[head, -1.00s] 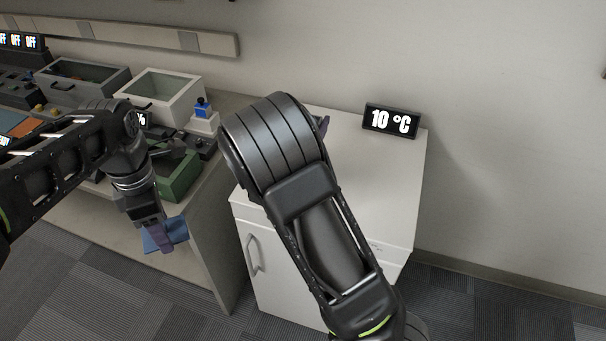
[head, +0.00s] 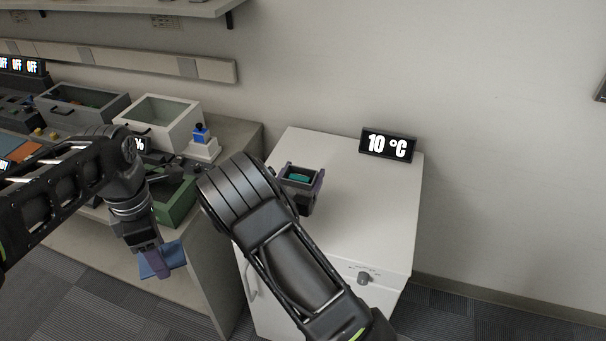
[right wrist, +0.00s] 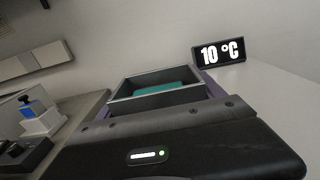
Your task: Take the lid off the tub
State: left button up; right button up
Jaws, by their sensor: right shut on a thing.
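My right gripper (head: 302,189) is above the white cabinet top and shut on a small dark grey square box (right wrist: 157,94). The box looks open at the top, with something teal inside. Purple fingers flank it in the right wrist view. It may be the tub; I see no separate lid for certain. The box's underside is hidden, so I cannot tell if it touches the cabinet. My left gripper (head: 160,264) points down at the left, in front of the bench edge, beside a flat blue piece (head: 154,262). I cannot tell if it grips that piece.
The white cabinet (head: 375,215) has a "10 °C" display (head: 388,145) at the back and a knob (head: 363,278) on its front. The bench at the left holds a white bin (head: 160,118), a grey bin (head: 80,103) and a green box (head: 175,199). The cabinet top's right side is clear.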

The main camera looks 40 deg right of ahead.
jog(key=shift+f, duration=0.2)
pick_arm(q)
jog(key=shift+f, duration=0.1)
pick_arm(e)
jog(key=shift+f, duration=0.15)
jog(key=o, duration=2.1)
jog(key=shift+a, duration=0.1)
pick_arm(q)
notch_tip(320, 180, down, 2)
jog(key=shift+f+b, duration=0.1)
jog(key=shift+b, duration=1.15)
pick_arm(e)
jog(key=v, duration=1.2)
